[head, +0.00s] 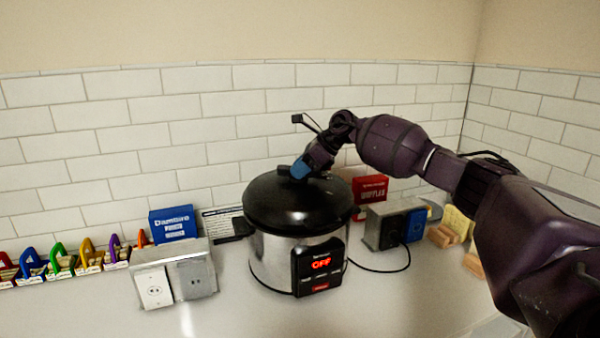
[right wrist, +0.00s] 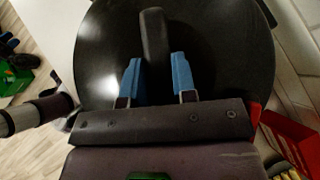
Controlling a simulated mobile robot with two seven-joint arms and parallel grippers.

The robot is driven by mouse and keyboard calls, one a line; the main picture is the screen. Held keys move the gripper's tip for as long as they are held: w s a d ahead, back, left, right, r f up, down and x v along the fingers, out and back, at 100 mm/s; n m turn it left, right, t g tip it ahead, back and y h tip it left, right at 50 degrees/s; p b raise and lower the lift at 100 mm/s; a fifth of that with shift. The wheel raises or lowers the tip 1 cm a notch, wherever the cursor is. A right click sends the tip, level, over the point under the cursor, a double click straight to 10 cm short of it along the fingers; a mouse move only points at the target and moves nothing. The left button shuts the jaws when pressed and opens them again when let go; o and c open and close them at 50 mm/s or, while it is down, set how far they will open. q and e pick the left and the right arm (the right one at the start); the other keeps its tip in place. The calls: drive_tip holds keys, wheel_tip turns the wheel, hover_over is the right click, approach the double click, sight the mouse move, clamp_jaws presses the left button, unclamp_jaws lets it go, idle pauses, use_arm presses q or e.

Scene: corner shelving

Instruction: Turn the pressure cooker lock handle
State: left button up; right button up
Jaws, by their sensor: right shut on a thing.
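The pressure cooker (head: 290,255) stands on the counter against the tiled wall, with a steel body, a black lid (head: 285,215) and a front panel reading OFF (head: 320,264). In the right wrist view the lid (right wrist: 225,50) fills the upper middle. The black lock handle (right wrist: 154,45) rises from the lid's middle. My right gripper (right wrist: 156,75) has its blue fingers on either side of the handle, shut on it. In the head view the right gripper (head: 301,170) is at the top of the lid and hides the handle. My left gripper is not in view.
Left of the cooker are an outlet box (head: 153,288), a blue box (head: 173,224) and several coloured letter-like pieces (head: 60,260). Right of it are a red box (head: 370,191), another outlet box (head: 380,232) with a cord and wooden blocks (head: 443,237). The front counter is clear.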

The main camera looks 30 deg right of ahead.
drive_tip(key=n+g+b, duration=0.1)
drive_tip(key=n+y+b, duration=0.1)
drive_tip(key=shift+w+f+n+g, duration=0.15)
drive_tip(key=shift+n+g, duration=0.15)
drive_tip(key=shift+g, duration=0.1)
drive_tip(key=shift+n+g+y+b, duration=0.4)
drive_tip(key=shift+n+b, duration=0.3)
drive_tip(key=shift+b, duration=0.05)
drive_tip(key=shift+n+g+b, duration=0.6)
drive_tip(key=shift+n+b, duration=0.2)
drive_tip(key=shift+b, duration=0.15)
drive_tip(key=o, duration=0.9)
drive_tip(key=shift+d, duration=0.1)
